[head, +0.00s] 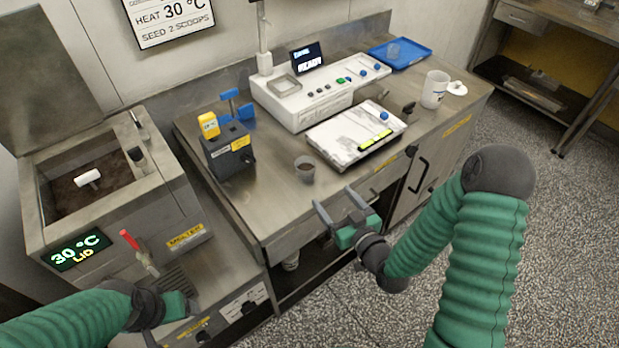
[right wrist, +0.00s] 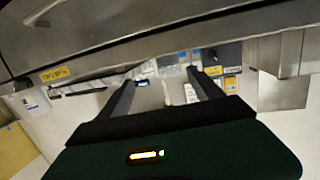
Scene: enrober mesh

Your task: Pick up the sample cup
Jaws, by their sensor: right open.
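A small cup with dark contents (head: 305,170), which I take to be the sample cup, stands upright near the front edge of the steel counter (head: 262,208). My right gripper (head: 336,199) is open and empty, in front of the counter edge and to the lower right of the cup, apart from it. Its two fingers also show in the right wrist view (right wrist: 162,88); I cannot make out the cup between them there. My left gripper (head: 172,297) is at the lower left, in front of the melter; its fingers are unclear.
Beside the cup are a dark box with a yellow top (head: 229,152) and a white tray (head: 352,136). Behind stands a white control unit (head: 300,100). The open melter (head: 60,225) is at left.

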